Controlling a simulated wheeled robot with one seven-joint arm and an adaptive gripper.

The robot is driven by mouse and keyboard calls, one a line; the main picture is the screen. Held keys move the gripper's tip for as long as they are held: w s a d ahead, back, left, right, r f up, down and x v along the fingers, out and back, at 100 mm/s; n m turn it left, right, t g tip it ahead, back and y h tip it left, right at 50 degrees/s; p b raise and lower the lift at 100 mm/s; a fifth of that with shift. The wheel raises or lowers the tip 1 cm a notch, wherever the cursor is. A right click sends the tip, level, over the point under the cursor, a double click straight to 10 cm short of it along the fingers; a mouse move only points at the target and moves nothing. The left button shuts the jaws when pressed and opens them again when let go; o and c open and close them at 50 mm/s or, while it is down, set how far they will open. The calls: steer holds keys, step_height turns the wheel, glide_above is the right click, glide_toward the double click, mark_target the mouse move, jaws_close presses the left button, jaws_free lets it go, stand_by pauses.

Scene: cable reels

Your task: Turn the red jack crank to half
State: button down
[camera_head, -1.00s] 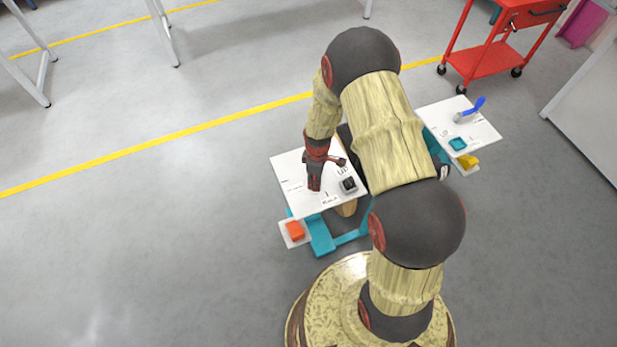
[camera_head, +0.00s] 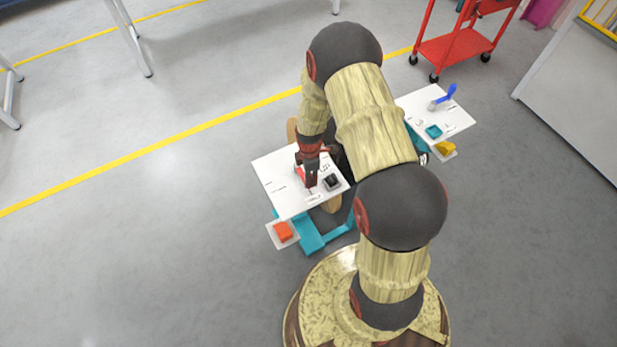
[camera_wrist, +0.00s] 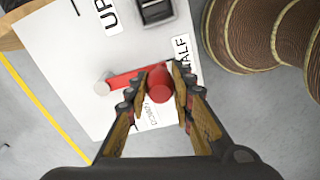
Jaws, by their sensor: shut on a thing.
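The red jack crank (camera_wrist: 130,79) lies on a white panel (camera_wrist: 50,38) in the wrist view. Its arm runs from a pale pivot at left to an upright red knob (camera_wrist: 158,82) at right. My gripper (camera_wrist: 161,97) has a finger on either side of the knob and is shut on it. The knob is beside the printed HALF label (camera_wrist: 182,52), which a finger partly covers. The UP label (camera_wrist: 107,16) is farther off. In the head view, my gripper (camera_head: 311,184) is over the panel (camera_head: 275,189), and a bit of red crank (camera_head: 300,173) shows.
A dark square box (camera_head: 332,182) sits on the panel close to my gripper. An orange block (camera_head: 283,231) and a second panel with a blue lever (camera_head: 444,97) stand apart.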

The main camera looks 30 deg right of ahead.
steer(key=c, duration=1.5)
jaws_free()
step_height(320, 180, up, 12)
